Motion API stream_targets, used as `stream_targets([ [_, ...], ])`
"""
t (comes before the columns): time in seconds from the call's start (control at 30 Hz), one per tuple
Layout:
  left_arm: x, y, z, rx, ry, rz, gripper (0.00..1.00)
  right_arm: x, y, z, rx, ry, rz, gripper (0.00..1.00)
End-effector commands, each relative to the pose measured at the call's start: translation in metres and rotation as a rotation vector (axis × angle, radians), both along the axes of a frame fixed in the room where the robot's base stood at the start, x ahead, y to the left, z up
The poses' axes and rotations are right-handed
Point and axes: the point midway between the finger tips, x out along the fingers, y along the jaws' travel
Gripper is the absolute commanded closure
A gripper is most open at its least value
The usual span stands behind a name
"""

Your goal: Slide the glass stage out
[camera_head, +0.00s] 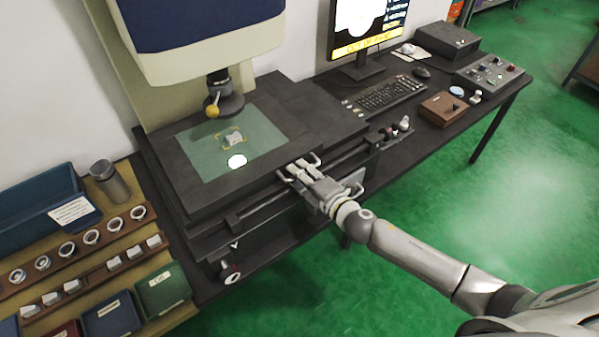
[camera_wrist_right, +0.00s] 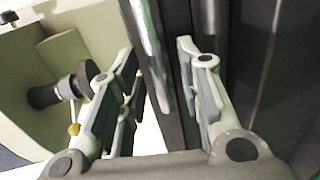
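The glass stage, a greenish glass plate (camera_head: 205,158) in a wide dark frame, lies flat on the measuring machine under its lens. A small pale square part and a bright round light spot show on the glass. My right gripper (camera_head: 299,167) is at the front edge of the stage. In the right wrist view my right gripper (camera_wrist_right: 157,55) has its fingers apart, with a shiny metal bar (camera_wrist_right: 148,45) and a dark edge between them. Whether the fingers touch the bar cannot be told. My left gripper is not in view.
The lens (camera_head: 222,102) with a yellow knob hangs low over the glass. A wooden rack (camera_head: 95,262) with several rings and blocks stands at left, beside a blue bin (camera_head: 35,215). A keyboard (camera_head: 388,94) and monitor stand at right. Green floor is clear in front.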

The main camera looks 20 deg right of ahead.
Motion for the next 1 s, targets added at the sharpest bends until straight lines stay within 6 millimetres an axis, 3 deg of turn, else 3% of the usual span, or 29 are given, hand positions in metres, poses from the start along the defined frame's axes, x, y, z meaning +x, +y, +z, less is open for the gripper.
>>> stream_targets([
  [0.4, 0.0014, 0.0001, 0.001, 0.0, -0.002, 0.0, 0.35, 0.0058, 0.0024, -0.0014, 0.0, 0.0, 0.0, 0.67],
  [0.67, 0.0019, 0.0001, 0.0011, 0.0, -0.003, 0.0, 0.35, 0.0056, 0.0022, -0.0015, -0.001, 0.001, 0.0, 1.0],
  [1.0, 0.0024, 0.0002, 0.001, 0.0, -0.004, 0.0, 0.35, 0.0057, 0.0015, -0.0018, -0.001, 0.001, 0.0, 1.0],
])
